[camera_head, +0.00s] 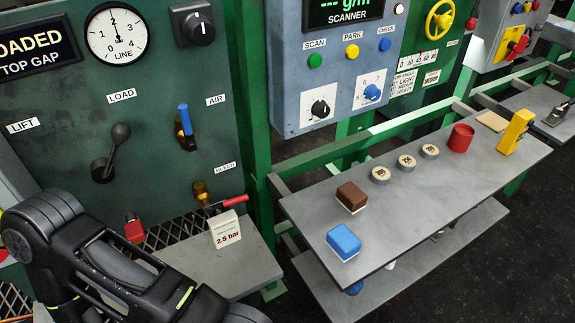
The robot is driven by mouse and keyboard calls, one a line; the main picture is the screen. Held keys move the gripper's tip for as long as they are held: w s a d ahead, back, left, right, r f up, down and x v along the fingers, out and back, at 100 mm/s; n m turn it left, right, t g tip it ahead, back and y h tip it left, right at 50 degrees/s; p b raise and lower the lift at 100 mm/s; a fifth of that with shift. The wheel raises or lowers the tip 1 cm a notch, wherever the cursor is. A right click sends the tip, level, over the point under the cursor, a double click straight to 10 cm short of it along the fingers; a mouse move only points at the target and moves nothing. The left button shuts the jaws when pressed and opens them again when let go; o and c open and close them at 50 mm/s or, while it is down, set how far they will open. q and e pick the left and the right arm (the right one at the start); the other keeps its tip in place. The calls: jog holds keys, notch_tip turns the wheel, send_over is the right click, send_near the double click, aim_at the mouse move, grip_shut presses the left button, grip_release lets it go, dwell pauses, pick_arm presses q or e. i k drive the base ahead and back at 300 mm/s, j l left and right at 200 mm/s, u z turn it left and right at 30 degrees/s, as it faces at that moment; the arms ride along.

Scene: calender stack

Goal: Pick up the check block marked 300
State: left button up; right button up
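Three round pale discs with dark markings sit in a row on the upper grey shelf (460,185): a near one (380,175), a middle one (406,161) and a far one (429,151). Their markings are too small to read, so I cannot tell which thing, if any, is marked 300. A brown block (351,197) and a blue block with a white base (343,241) lie nearer on the same shelf. My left arm crosses the lower left, but its gripper fingers do not show. My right gripper is not in view.
A red cup (461,138), a tan pad (492,121) and a yellow device (515,132) stand farther along the shelf. A "2.5 bar" card (226,230) stands on a left ledge (240,266). Green rails and control panels rise behind. The shelf's front strip is clear.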

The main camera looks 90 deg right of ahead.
aim_at(380, 175)
jog(key=z, duration=3.6)
jog(key=u, duration=0.25)
jog(key=i+l+u, duration=0.1)
jog(key=l+u, duration=0.85)
jog(key=l, duration=0.5)
jog(key=k+l+u, duration=0.15)
jog(key=l, duration=0.8)
jog(key=k+l+u, duration=0.15)
jog(key=l, duration=0.8)
jog(key=k+l+u, duration=0.1)
jog(key=l, duration=0.35)
jog(key=k+l+u, duration=0.1)
jog(key=l, duration=0.35)
jog(key=k+l, duration=0.1)
jog(key=l, duration=0.25)
jog(key=k+l, duration=0.1)
jog(key=l, duration=0.25)
jog(key=k+l, duration=0.1)
jog(key=l, duration=0.25)
